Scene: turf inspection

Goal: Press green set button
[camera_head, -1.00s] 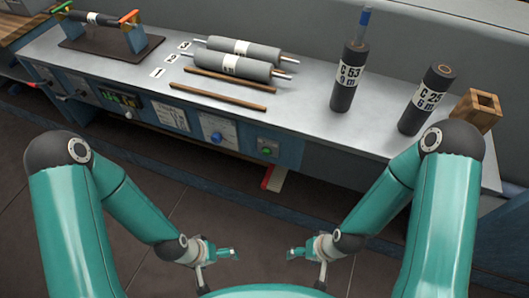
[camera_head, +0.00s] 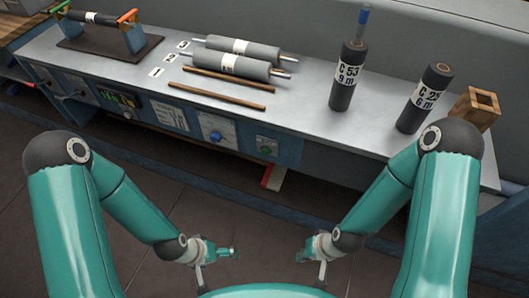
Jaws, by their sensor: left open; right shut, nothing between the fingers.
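A small green button (camera_head: 264,152) sits on a grey plate on the blue front face of the bench, right of the blue dial. Any lettering on it is too small to read. My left gripper (camera_head: 234,253) is open and empty, low in front of the bench and well below the button. My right gripper (camera_head: 300,257) is shut and empty, low and to the right of the left one. Neither gripper touches the bench or the button.
A blue dial (camera_head: 215,135) and a green-lit display (camera_head: 118,100) share the bench front. On the bench top (camera_head: 300,120) lie grey rollers (camera_head: 232,65) and brown rods (camera_head: 217,93). Two dark cylinders (camera_head: 346,85) (camera_head: 425,100) and a wooden box (camera_head: 477,108) stand at the right.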

